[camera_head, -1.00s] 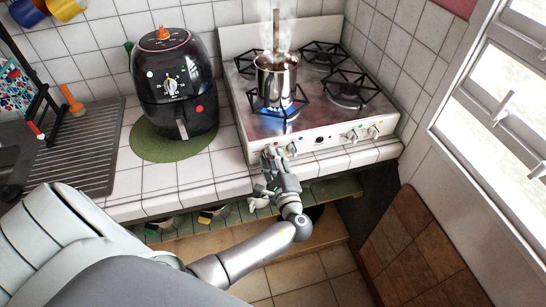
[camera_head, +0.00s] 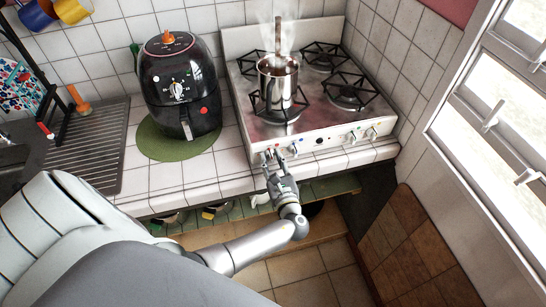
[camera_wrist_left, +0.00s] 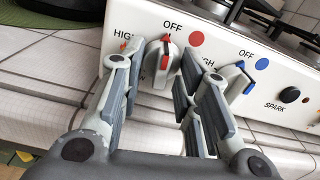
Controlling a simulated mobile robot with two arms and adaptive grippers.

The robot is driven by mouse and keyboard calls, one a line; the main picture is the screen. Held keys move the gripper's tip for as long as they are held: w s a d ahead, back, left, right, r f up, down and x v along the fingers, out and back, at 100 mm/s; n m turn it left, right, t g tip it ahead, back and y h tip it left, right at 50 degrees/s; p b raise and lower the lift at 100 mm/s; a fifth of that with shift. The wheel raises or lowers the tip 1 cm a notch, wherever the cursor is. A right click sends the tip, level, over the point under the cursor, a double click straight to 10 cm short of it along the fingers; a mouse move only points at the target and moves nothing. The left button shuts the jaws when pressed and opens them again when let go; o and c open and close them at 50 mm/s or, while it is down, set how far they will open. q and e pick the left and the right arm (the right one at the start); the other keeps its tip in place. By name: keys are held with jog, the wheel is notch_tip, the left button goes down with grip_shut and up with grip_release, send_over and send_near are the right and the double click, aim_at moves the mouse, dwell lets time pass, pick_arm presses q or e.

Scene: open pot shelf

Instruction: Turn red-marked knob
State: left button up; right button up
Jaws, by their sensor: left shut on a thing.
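The red-marked knob (camera_wrist_left: 161,58) is on the stove's white front panel, below the OFF label and beside a red dot (camera_wrist_left: 196,38). Its red pointer points up toward OFF. My left gripper (camera_wrist_left: 155,62) has a finger on each side of this knob and is shut on it. In the head view the left gripper (camera_head: 272,153) reaches the left end of the stove front and mostly hides the knob. My right gripper is not in view.
A blue-marked knob (camera_wrist_left: 236,82) sits just right of the fingers, with a black spark button (camera_wrist_left: 290,95) beyond it. A steaming pot (camera_head: 278,82) stands on the front left burner, with no flame visible. A black air fryer (camera_head: 179,88) stands left of the stove.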

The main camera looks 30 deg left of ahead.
pick_arm(q)
jog(key=shift+f+m, duration=0.1)
jog(key=shift+m, duration=0.5)
jog(key=shift+s, duration=0.1)
jog(key=o, duration=0.9)
jog(key=shift+o, duration=0.2)
jog(key=shift+d, duration=0.1)
jog(key=v, duration=1.1)
jog(key=shift+s+d, duration=0.25)
jog(key=shift+d, duration=0.1)
